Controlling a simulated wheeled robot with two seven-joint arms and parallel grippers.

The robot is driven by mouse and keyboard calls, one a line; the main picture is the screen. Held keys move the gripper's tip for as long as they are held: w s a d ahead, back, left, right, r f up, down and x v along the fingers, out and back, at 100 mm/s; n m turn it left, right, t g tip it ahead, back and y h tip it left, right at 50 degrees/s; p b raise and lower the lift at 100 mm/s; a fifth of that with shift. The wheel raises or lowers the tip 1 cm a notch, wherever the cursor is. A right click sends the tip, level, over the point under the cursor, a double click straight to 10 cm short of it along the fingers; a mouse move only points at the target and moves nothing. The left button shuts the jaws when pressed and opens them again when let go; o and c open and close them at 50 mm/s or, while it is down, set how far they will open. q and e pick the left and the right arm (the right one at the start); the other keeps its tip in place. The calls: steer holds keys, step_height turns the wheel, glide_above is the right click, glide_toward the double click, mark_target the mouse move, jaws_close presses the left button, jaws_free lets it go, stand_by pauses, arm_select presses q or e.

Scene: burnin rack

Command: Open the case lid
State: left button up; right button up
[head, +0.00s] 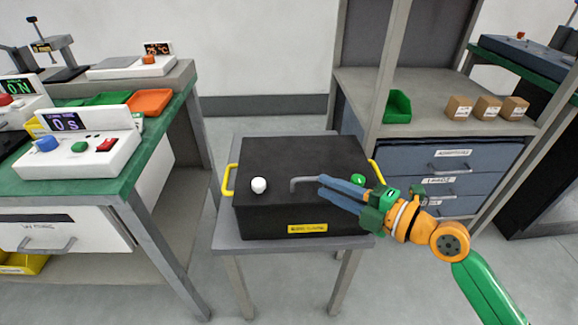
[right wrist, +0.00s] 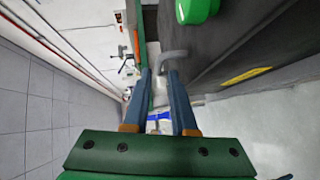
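The black case (head: 285,215) stands on a small grey table, with its lid (head: 300,155) down. A grey bar handle (head: 303,182) is on the lid; it also shows in the right wrist view (right wrist: 174,57). My right gripper (head: 322,186) reaches in from the right over the lid, its fingertips close to the handle. In the right wrist view its two blue fingers (right wrist: 158,74) are apart, with the handle just beyond or at the tips. I cannot tell whether they touch it. My left gripper is not in view.
A white knob (head: 258,185) and a green knob (head: 358,180) sit on the case, either side of the handle. Yellow side handles (head: 229,180) flank it. A green-topped bench (head: 150,150) stands left; a shelf unit with drawers (head: 440,165) stands behind right.

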mark_target(310, 180)
steer(key=p+x, duration=0.1)
steer(key=x, duration=0.4)
steer(key=shift+r, duration=0.1)
steer(key=shift+w+a, duration=0.15)
steer(key=shift+a, duration=0.05)
jaws_close()
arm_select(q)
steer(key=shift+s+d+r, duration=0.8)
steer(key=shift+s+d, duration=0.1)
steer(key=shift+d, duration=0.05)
